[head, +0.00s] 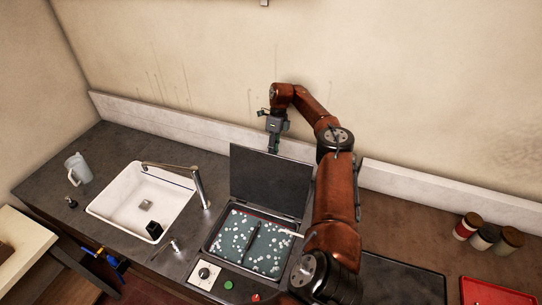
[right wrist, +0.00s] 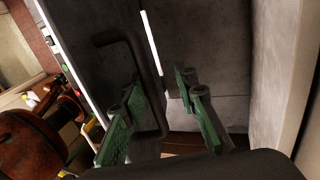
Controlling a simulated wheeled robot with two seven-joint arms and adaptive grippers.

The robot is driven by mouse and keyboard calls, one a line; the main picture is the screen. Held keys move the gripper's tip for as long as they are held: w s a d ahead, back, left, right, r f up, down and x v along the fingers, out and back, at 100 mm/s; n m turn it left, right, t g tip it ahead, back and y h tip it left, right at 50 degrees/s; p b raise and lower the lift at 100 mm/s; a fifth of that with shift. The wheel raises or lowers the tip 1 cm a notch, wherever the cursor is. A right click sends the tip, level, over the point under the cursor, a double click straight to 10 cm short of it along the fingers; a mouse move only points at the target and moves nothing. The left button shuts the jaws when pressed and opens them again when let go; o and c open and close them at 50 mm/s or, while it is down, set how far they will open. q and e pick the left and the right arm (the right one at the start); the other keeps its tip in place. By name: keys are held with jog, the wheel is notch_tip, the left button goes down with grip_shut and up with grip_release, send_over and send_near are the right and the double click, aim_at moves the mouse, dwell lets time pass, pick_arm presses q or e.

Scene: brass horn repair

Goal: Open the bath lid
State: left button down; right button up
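The bath lid (head: 270,180) is a dark flat panel standing raised at the back edge of the bath (head: 211,250). The open bath shows greenish liquid with white foam, and a dark bar lies across it. My right gripper (head: 273,148) is at the top edge of the lid, and its lower part is partly hidden behind it. In the right wrist view the green-padded fingers of my right gripper (right wrist: 160,118) are apart. A dark bent handle (right wrist: 145,75) shows between them, with no contact visible. My left gripper is in neither view.
A white sink (head: 125,215) with a tap (head: 190,178) is left of the bath, with a jug (head: 77,168) beyond. A dial (head: 204,274) and green button (head: 228,285) sit in front. Jars (head: 485,236) and a red tray (head: 492,292) are at right. The wall is close behind.

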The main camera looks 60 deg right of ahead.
jog(key=shift+o, duration=0.7)
jog(key=shift+d+f, duration=0.1)
jog(key=shift+d, duration=0.15)
jog(key=shift+a+r, duration=0.15)
jog(key=shift+r, duration=0.1)
jog(key=shift+w, duration=0.1)
jog(key=shift+r, duration=0.15)
notch_tip(320, 180, up, 10)
jog(key=shift+a+f, duration=0.1)
jog(key=shift+f, duration=0.1)
dwell(0.3)
